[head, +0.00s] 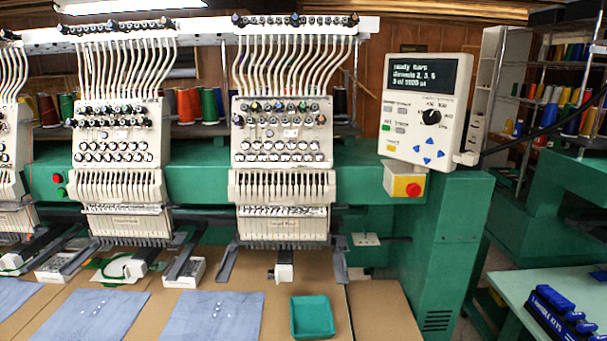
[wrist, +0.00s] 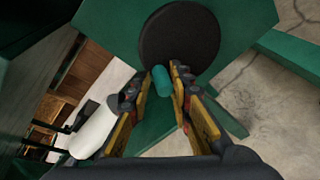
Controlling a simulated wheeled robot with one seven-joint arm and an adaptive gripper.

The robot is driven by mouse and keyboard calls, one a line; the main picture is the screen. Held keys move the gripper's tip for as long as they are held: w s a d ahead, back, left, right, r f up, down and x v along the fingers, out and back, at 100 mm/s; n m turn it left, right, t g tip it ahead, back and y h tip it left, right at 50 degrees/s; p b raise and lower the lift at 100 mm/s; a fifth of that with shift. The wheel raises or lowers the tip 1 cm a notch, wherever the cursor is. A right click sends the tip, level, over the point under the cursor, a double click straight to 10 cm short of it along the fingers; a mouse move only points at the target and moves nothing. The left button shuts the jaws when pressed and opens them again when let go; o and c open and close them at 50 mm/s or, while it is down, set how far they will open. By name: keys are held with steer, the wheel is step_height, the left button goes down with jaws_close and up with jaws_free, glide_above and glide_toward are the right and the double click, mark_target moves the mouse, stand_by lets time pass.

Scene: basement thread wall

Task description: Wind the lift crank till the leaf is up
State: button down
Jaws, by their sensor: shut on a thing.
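In the wrist view, a teal crank grip (wrist: 161,82) stands out from a dark round disc (wrist: 178,40) on a green machine panel. My gripper (wrist: 165,76) has its two yellow-and-black fingers on either side of the grip and is shut on it. The fingertips hide part of the grip. My gripper and the crank do not show in the head view. In the head view, a tan panel (head: 385,308) lies right of a seam in the tan tabletop (head: 200,262). I cannot tell whether this panel is the leaf.
The embroidery machine's control panel (head: 420,108) and red stop button (head: 413,190) are at the right end. A teal tray (head: 312,317) and blue cloths (head: 212,315) lie on the tabletop. A pale cylinder (wrist: 95,130) is left of my gripper. Bare concrete floor (wrist: 292,90) shows at right.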

steer(key=shift+w+d+r, duration=0.1)
steer(key=shift+w+d, duration=0.1)
steer(key=shift+d, duration=0.2)
steer(key=r, duration=0.1)
steer(key=d+r+p, duration=0.2)
steer(key=r, duration=0.1)
steer(key=shift+w+d, duration=0.15)
steer(key=shift+d, duration=0.1)
steer(key=c, duration=1.8)
jaws_free()
steer(key=shift+f, duration=0.25)
steer(key=shift+o, duration=0.2)
steer(key=shift+a, duration=0.2)
steer(key=shift+s+a+f, duration=0.25)
steer(key=shift+a+f, duration=0.2)
steer(key=shift+a, duration=0.3)
steer(key=shift+c, duration=0.7)
jaws_close()
